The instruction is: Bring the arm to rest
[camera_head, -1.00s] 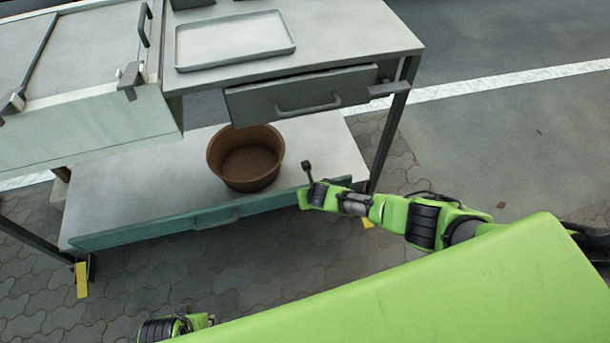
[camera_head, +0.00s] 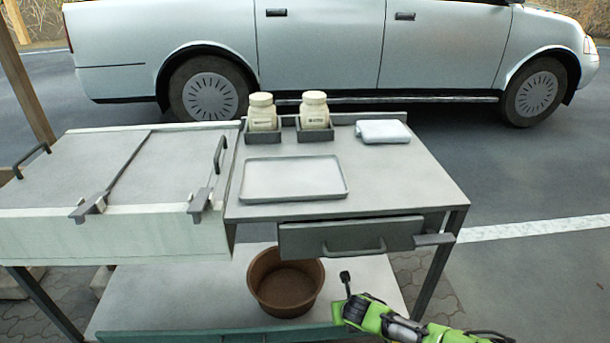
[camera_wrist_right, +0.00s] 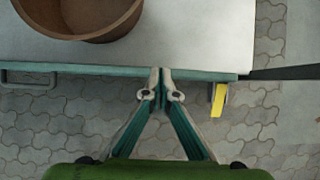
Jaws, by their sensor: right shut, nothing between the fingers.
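My right arm (camera_head: 385,322), green and black, comes in at the bottom right of the head view, close to the front of the cart's lower shelf (camera_head: 170,290). My right gripper (camera_wrist_right: 160,76) shows in the wrist view with its two fingers together and nothing between them. Its fingertips appear over the teal front edge of that shelf; I cannot tell if they touch it. A brown clay bowl (camera_head: 286,285) stands upright on the shelf, left of the arm. The bowl's rim also shows at the top left of the wrist view (camera_wrist_right: 75,32). My left gripper is out of view.
The cart top holds an empty tray (camera_head: 293,179), two lidded jars (camera_head: 262,113) (camera_head: 314,111) in dark holders and a folded cloth (camera_head: 383,131). A grey drawer (camera_head: 350,236) hangs below. A silver car (camera_head: 330,50) stands behind. Pavement right of the cart is clear.

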